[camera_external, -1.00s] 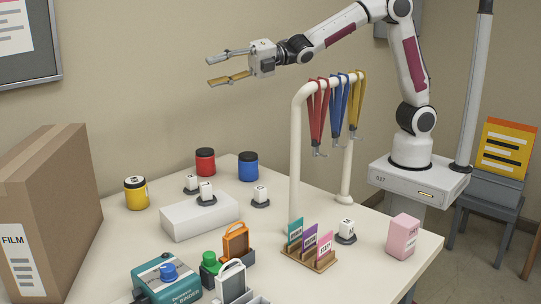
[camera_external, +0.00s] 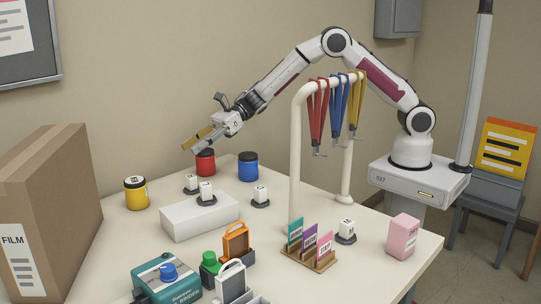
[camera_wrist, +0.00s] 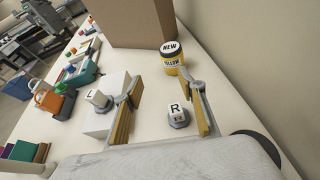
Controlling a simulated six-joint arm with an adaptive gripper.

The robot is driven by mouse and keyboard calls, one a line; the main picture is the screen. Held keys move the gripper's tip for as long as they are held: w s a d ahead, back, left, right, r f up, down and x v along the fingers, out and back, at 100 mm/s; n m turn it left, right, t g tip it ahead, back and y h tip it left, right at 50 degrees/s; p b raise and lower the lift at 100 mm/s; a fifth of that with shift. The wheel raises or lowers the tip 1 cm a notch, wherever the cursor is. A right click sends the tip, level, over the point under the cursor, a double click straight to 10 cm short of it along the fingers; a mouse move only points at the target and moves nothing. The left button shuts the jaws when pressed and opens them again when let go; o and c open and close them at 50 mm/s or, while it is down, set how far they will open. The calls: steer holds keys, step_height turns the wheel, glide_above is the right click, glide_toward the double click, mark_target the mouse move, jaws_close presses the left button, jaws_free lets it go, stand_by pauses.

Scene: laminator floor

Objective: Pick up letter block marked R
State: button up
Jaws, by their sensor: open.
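The letter block marked R (camera_wrist: 176,109) is a small white cube on a dark grey round base. It stands upright on the table beside the white box, on the wall side. In the external view, the block behind the white box (camera_external: 191,182) appears to be it, though its letter is too small to read. My gripper (camera_external: 192,142) is open and empty, tilted down above and behind that block. In the wrist view, the R block shows between the two yellow-padded fingers (camera_wrist: 161,88), nearer the right one, and apart from them.
A block marked L (camera_wrist: 98,97) stands on the white box (camera_external: 190,222), close by. A yellow jar (camera_external: 136,193), red jar (camera_external: 205,163) and blue jar (camera_external: 248,167) stand around. A cardboard box (camera_external: 65,205) is at left. A white rack (camera_external: 296,150) with hanging straps stands right.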

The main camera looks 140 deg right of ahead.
mark_target(192, 184)
steer(key=f, duration=0.1)
steer(key=f+n, duration=0.1)
steer(key=s, duration=0.1)
steer(key=shift+d+f, duration=0.35)
steer(key=shift+f, duration=0.05)
steer(key=shift+f, duration=1.75)
steer(key=shift+f, duration=0.1)
